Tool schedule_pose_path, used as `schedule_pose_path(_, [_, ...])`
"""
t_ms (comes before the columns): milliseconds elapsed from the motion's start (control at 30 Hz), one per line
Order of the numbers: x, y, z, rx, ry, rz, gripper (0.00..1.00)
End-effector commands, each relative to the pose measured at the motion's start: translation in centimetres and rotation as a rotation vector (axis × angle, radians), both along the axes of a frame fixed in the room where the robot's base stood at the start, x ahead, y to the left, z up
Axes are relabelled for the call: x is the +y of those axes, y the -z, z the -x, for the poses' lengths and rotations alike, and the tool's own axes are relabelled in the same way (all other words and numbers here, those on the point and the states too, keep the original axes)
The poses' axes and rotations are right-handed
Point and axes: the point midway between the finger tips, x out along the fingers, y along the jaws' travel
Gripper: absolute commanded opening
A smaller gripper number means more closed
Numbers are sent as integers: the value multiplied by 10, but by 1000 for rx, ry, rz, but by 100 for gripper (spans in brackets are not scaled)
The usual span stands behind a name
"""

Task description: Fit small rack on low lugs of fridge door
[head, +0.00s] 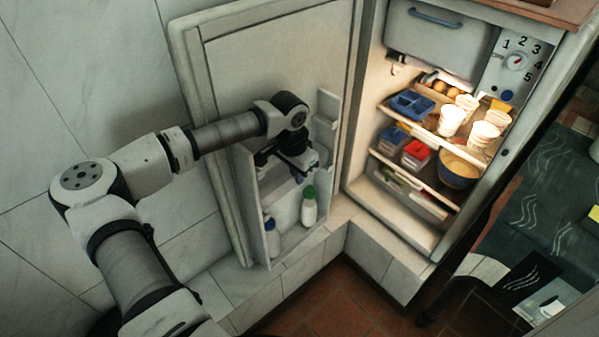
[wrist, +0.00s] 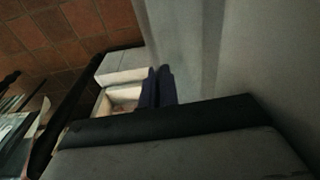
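The fridge door (head: 275,60) stands open, its inner side facing me. My gripper (head: 290,170) is in front of the door's lower half, above two bottles. Its dark fingers (wrist: 157,87) show close together in the wrist view; I cannot tell whether something thin is between them. A pale panel (head: 286,207) shows below my gripper, between the bottles; I cannot tell whether it is the small rack or part of the door. A raised side strip (head: 325,130) runs along the door's right side. The low lugs are not clearly visible behind my arm.
A green-capped bottle (head: 309,207) and a blue-capped bottle (head: 271,238) stand low in the door. The lit fridge to the right holds cups (head: 451,120), a blue bowl (head: 458,172) and boxes (head: 416,153). A tiled ledge (head: 385,262) runs below. Wall tiles are at left.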

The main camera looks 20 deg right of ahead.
Motion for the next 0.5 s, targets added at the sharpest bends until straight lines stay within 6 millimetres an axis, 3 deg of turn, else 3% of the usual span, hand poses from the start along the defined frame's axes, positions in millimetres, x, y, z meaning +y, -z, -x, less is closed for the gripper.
schedule_pose_path(33, [4, 11, 3, 15, -7, -9, 0])
schedule_pose_path(433, [2, 16, 5, 22, -8, 1, 0])
schedule_pose_path(500, [1, 16, 5, 22, -8, 1, 10])
